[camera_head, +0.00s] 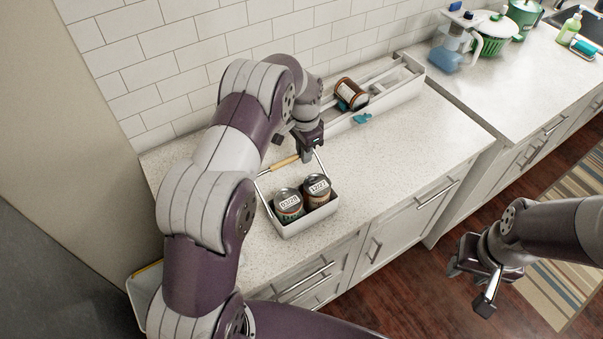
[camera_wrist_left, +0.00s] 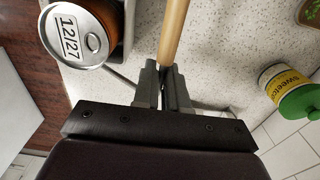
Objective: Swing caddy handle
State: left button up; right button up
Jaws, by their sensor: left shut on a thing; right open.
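The white caddy (camera_head: 285,230) stands on the counter with two dark labelled cans (camera_head: 289,204) (camera_head: 316,190) in it. Its wooden handle (camera_head: 284,163) is on thin metal arms and leans toward the back wall, behind the cans. My left gripper (camera_head: 306,154) is shut on the handle near its right end. In the left wrist view the handle (camera_wrist_left: 174,35) runs up from between the left fingertips (camera_wrist_left: 166,80), and a can marked 12/27 (camera_wrist_left: 82,35) shows beside it. My right gripper (camera_head: 471,283) is open and empty, out over the floor.
A long white rack (camera_head: 404,91) with a can (camera_head: 351,94) lying on it runs along the tiled wall. A small teal item (camera_head: 362,118) lies before it. A yellow can with green lid (camera_wrist_left: 290,91) shows in the wrist view. Counter right of the caddy is clear.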

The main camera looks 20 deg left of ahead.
pick_arm(q)
jog(key=shift+w, duration=0.1)
jog(key=shift+c, duration=0.4)
jog(key=o, duration=0.4)
jog(key=shift+o, duration=0.2)
jog(key=shift+r, duration=0.1)
notch_tip(320, 180, up, 7)
jog(key=p, duration=0.5)
